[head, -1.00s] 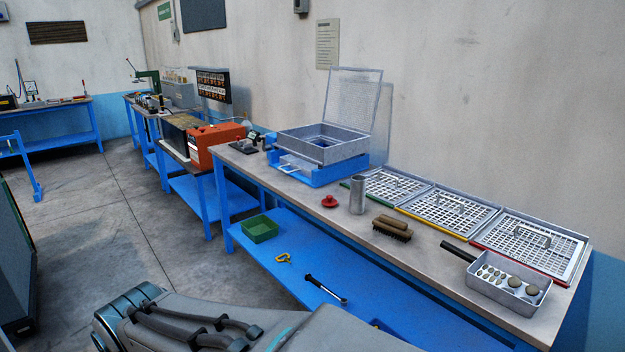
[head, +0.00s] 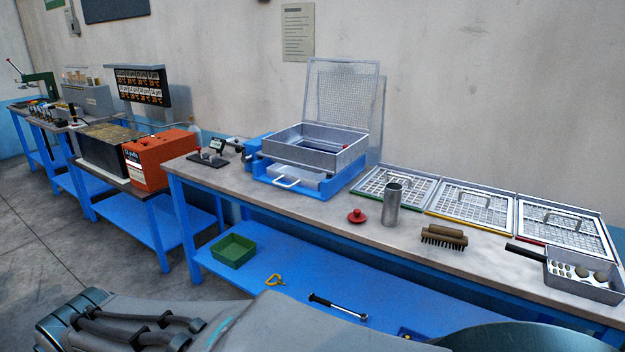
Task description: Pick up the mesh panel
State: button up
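Three flat mesh panels with handles lie in a row at the back right of the bench: one with a green edge (head: 388,192), one with a yellow edge (head: 474,212) and one with a red edge (head: 566,234). A further upright mesh sheet (head: 342,92) stands at the back of a metal sieve box (head: 318,147) on a blue base (head: 312,184). I cannot tell which of these the task means. My gripper is not in view; only grey parts of my own arm show along the bottom edge.
On the bench (head: 320,208) stand a metal cylinder (head: 391,206), a red knob-like piece (head: 356,216), a brush (head: 444,237) and a metal tray of round pieces (head: 598,286). A green bin (head: 233,250) and tools lie on the blue lower shelf. Floor at the left is clear.

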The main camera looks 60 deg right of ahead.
aim_at(404, 174)
jog(key=z, duration=0.4)
jog(key=i, duration=1.4)
jog(key=z, duration=1.75)
jog(key=i, duration=0.7)
jog(key=z, duration=1.05)
jog(key=i, duration=0.75)
jog(key=z, duration=0.1)
